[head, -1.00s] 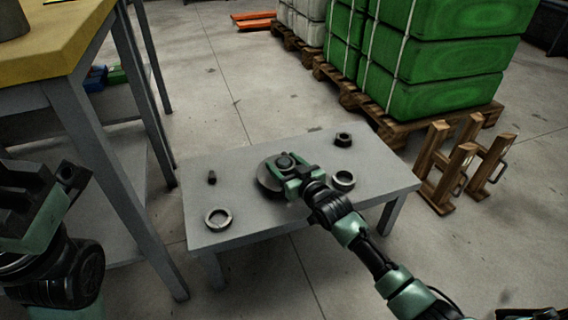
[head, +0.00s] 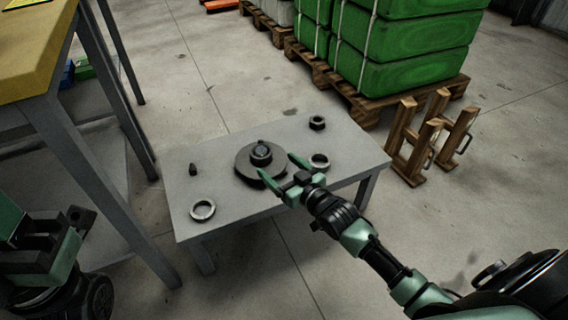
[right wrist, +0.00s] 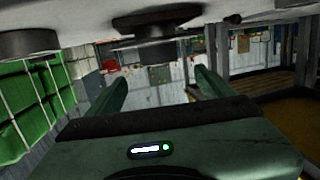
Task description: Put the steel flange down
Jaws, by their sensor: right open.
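The steel flange (head: 246,171) is a dark, wide disc with a raised hub, lying flat on the grey table (head: 232,211). My right gripper (head: 281,169) is open and empty at the flange's near right side, its fingers spread and pointing at it. In the right wrist view, the flange (right wrist: 155,24) shows at the top, beyond and between the open fingers (right wrist: 160,85). My left gripper (head: 45,245) is at the left edge, away from the table; how far its fingers are apart is unclear.
On the table are a pale ring (head: 202,210), another ring (head: 320,160), a dark nut (head: 317,122) and a small dark piece (head: 193,169). A yellow-topped bench (head: 35,60) stands at left. Green sacks (head: 415,75) on pallets and wooden stands (head: 425,150) are beyond, at right.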

